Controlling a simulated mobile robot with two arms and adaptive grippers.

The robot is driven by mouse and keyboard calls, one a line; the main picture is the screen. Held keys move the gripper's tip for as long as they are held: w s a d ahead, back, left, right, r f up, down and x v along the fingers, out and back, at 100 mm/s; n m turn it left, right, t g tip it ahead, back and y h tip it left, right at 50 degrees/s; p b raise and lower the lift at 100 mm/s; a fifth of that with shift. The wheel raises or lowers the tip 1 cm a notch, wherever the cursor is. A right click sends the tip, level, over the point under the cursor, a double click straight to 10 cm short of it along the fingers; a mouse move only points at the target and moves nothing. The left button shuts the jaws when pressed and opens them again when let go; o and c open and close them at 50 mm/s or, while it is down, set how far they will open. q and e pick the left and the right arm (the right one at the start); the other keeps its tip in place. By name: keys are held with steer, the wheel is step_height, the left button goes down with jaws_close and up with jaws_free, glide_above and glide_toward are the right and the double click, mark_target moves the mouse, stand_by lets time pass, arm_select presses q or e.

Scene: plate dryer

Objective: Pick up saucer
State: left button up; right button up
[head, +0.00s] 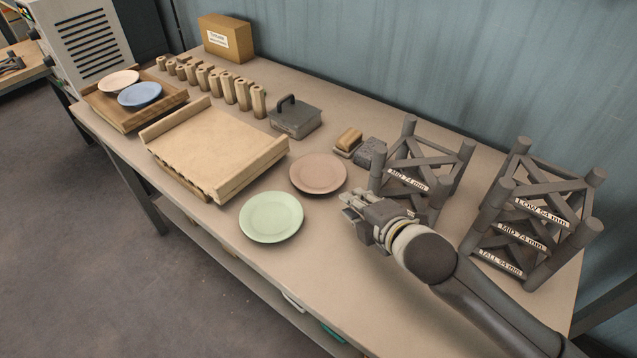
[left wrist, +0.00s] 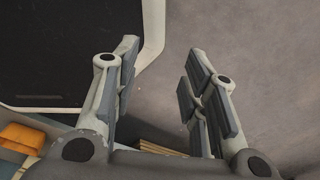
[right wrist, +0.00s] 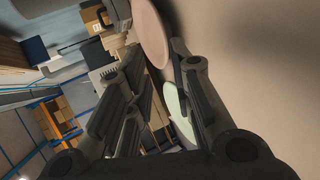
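A green saucer (head: 271,216) lies flat near the front edge of the table, and a pinkish-brown saucer (head: 318,173) lies just behind it to the right. A blue saucer (head: 139,95) and a pale pink saucer (head: 118,80) lie on the wooden tray at far left. My right gripper (head: 349,203) is open and empty, right of the green and brown saucers and apart from both. In the right wrist view the brown saucer (right wrist: 150,32) and green saucer (right wrist: 180,115) show beyond the fingers. My left gripper (left wrist: 160,72) is open and empty, away from the saucers.
A wooden tray (head: 166,119) and a slotted wooden board (head: 215,148) stand left of the saucers. A dark lidded box (head: 296,119), a brush-like block (head: 347,142) and grey racks (head: 399,150) stand behind. More racks (head: 537,215) are at right. The front table strip is clear.

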mark_target(333, 190)
steer(key=shift+w+f, duration=0.1)
steer(key=shift+f, duration=0.45)
steer(key=shift+x, duration=5.3)
steer(key=shift+a+r, duration=0.15)
jaws_close()
